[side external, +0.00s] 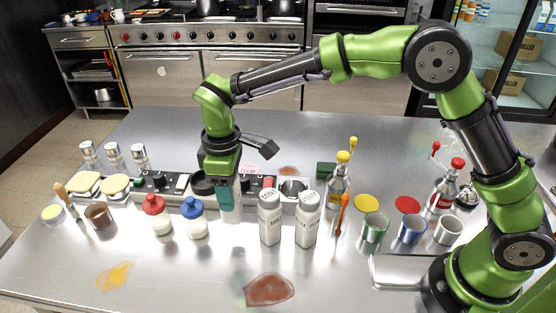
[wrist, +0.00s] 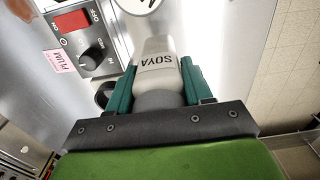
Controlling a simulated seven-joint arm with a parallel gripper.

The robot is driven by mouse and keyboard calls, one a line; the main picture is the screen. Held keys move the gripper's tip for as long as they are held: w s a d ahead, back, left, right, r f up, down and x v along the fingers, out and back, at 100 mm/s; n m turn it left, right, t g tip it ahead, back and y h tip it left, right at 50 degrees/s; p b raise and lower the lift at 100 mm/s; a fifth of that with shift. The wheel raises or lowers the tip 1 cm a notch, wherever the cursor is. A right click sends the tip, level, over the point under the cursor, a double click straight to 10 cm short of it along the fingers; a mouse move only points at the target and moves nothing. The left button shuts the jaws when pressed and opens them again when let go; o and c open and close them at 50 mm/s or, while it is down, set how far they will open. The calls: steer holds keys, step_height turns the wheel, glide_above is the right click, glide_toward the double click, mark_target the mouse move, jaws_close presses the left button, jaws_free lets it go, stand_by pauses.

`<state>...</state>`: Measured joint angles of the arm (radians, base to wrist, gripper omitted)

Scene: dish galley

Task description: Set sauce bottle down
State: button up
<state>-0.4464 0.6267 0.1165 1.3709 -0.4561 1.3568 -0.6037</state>
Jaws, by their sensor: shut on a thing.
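My gripper (side external: 226,196) points down near the middle of the counter. Its green fingers (wrist: 153,85) are shut on the sauce bottle (wrist: 158,58), a pale bottle lettered SOYA with a grey top. In the side view the bottle (side external: 231,213) hangs upright below the fingers, in front of the control strip. I cannot tell whether its base touches the counter. Two similar pale bottles stand to its right, the nearer one (side external: 270,223) close by and the other (side external: 307,225) beside it.
A red-capped bottle (side external: 158,222) and a blue-capped bottle (side external: 196,222) stand left of my gripper. The control strip (side external: 165,183) with knobs and switches runs behind. A brown sauce patch (side external: 270,290) lies in front. Metal cups (side external: 374,230) stand right. The front-left counter is mostly clear.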

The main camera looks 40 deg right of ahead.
steer(key=shift+f, duration=2.95)
steer(key=shift+f, duration=0.1)
steer(key=o, duration=1.2)
steer(key=shift+f, duration=0.1)
step_height(320, 180, up, 12)
steer(key=shift+d, duration=0.1)
steer(key=s+d+r+m+t+y, duration=0.1)
steer(key=s+d+r+m+t, duration=0.15)
steer(key=d+r, duration=0.4)
steer(key=s+d+m+t, duration=0.1)
steer(key=s+d+m, duration=0.2)
steer(key=s+d, duration=0.2)
steer(key=s+d+m+t, duration=0.2)
steer(key=s+d+m, duration=0.2)
steer(key=s+d, duration=0.1)
steer(key=s+d+m+t+y, duration=0.1)
steer(key=s+d+m, duration=0.2)
steer(key=s+d, duration=0.2)
steer(key=shift+s+r+m+t, duration=0.15)
steer(key=shift+s+m+t, duration=0.2)
steer(key=shift+s, duration=0.65)
